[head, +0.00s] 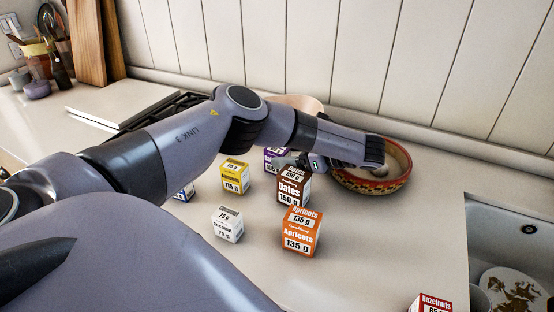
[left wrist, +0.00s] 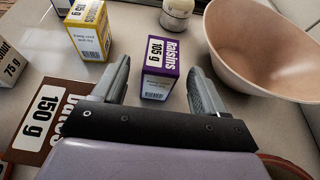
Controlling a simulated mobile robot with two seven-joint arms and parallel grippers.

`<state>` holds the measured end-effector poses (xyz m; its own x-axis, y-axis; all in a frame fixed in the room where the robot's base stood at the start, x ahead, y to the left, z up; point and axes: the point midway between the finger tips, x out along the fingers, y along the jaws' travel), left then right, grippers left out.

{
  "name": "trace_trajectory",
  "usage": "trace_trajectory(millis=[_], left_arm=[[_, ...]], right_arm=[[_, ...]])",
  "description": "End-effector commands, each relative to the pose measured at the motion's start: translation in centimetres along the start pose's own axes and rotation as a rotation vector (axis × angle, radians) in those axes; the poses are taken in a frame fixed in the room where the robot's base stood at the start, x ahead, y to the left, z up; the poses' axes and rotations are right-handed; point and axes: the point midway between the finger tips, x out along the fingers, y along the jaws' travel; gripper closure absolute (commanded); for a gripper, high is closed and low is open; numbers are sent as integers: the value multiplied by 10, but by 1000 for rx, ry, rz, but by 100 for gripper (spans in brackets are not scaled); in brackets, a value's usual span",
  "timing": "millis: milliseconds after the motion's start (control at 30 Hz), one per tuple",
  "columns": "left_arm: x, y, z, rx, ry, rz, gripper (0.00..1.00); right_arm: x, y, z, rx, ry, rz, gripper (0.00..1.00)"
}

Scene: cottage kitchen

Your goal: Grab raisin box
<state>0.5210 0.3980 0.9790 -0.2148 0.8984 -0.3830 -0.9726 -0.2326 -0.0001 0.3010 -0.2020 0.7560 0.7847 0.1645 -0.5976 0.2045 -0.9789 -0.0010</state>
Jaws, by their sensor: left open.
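The raisin box is a small purple and white carton marked "Raisins 105 g". In the left wrist view the raisin box (left wrist: 160,70) stands just ahead of my left gripper (left wrist: 158,76), in line with the gap between its fingers. The fingers are open, one on each side of the gap, and hold nothing. In the head view the raisin box (head: 270,158) shows only partly, behind my left arm and the dates box. My left gripper (head: 292,162) there is low behind the dates box (head: 290,188). My right gripper is not in view.
An orange apricots box (head: 301,232), a white box (head: 228,223) and a yellow box (head: 235,176) stand nearby. A patterned bowl (head: 372,187) sits to the right, and a plain pinkish bowl (left wrist: 262,50) is close to the right finger. A sink (head: 510,250) is at the right.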

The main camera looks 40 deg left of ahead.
Motion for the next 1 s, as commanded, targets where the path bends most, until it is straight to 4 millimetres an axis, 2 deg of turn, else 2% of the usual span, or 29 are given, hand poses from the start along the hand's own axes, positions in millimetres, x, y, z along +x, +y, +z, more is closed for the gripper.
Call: trace_trajectory(millis=[133, 400, 533, 733, 767, 900, 933, 1000], left_arm=[[12, 1, 0, 1, 0, 3, 28], [52, 0, 2, -1, -2, 1, 28], [59, 0, 1, 0, 0, 0, 28], [60, 0, 1, 0, 0, 0, 28], [60, 0, 1, 0, 0, 0, 34], [59, 0, 1, 0, 0, 0, 80], [59, 0, 1, 0, 0, 0, 86], [59, 0, 1, -1, 0, 0, 86]], right_arm=[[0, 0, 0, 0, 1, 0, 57], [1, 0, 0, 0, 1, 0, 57], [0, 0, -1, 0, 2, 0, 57], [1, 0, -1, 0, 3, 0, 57], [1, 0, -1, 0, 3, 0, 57], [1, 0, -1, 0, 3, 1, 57], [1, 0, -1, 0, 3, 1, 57], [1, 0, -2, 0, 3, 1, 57]])
